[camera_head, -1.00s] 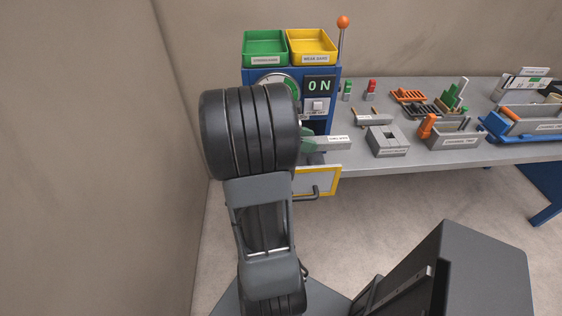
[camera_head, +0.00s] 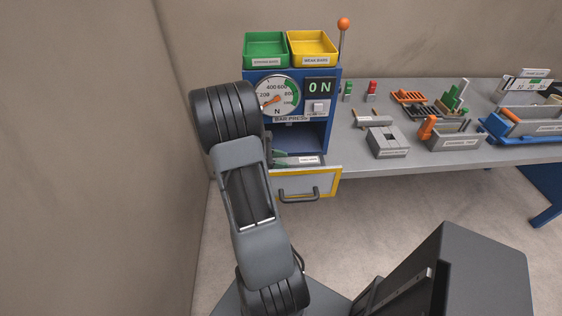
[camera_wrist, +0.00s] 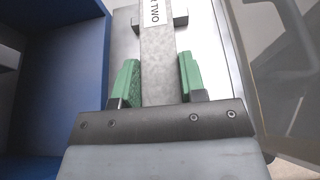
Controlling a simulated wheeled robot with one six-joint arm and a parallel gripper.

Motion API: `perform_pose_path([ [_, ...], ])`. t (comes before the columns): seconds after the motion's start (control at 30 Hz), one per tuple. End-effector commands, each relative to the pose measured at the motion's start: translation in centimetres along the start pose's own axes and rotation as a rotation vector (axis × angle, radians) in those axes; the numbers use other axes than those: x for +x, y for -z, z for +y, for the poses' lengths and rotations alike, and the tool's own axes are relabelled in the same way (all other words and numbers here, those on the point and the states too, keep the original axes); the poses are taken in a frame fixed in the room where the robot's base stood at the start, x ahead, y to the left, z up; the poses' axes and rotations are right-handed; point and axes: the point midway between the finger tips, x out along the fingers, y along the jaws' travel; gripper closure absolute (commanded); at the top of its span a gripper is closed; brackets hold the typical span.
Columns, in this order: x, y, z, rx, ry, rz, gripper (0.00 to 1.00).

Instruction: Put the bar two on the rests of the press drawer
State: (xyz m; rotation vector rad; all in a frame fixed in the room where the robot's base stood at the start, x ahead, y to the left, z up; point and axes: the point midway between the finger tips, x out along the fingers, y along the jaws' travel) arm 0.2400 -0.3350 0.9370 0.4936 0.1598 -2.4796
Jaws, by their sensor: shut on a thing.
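Bar two (camera_head: 301,161) is a grey bar with a white label. It lies across the open press drawer (camera_head: 330,184), low in front of the press opening. In the wrist view the bar (camera_wrist: 160,58) runs between the green fingers of my gripper (camera_wrist: 160,78), which is shut on it; the label reads "TWO". A dark grey rest (camera_wrist: 181,20) shows beneath the bar near its far part. I cannot tell whether the bar touches it. The other rest is hidden. In the head view my arm hides most of my gripper.
The blue bar press (camera_head: 292,119) stands behind the drawer, its dial and "0 N" display visible. Green (camera_head: 266,50) and yellow (camera_head: 312,48) trays sit on top. A grey block (camera_head: 387,142) and several fixtures stand on the bench to the right. A wall is close on the left.

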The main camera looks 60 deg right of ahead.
Motion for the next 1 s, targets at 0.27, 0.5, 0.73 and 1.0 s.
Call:
perform_pose_path([
  [0.27,0.05,0.06,0.01,0.001,-0.001,-0.001,0.97],
  [0.5,0.13,0.24,0.0,0.0,0.0,0.0,0.5],
  [0.73,0.12,0.23,0.0,0.0,0.0,0.0,0.36],
  [1.0,-0.54,0.11,0.05,0.001,-0.003,0.0,0.36],
])
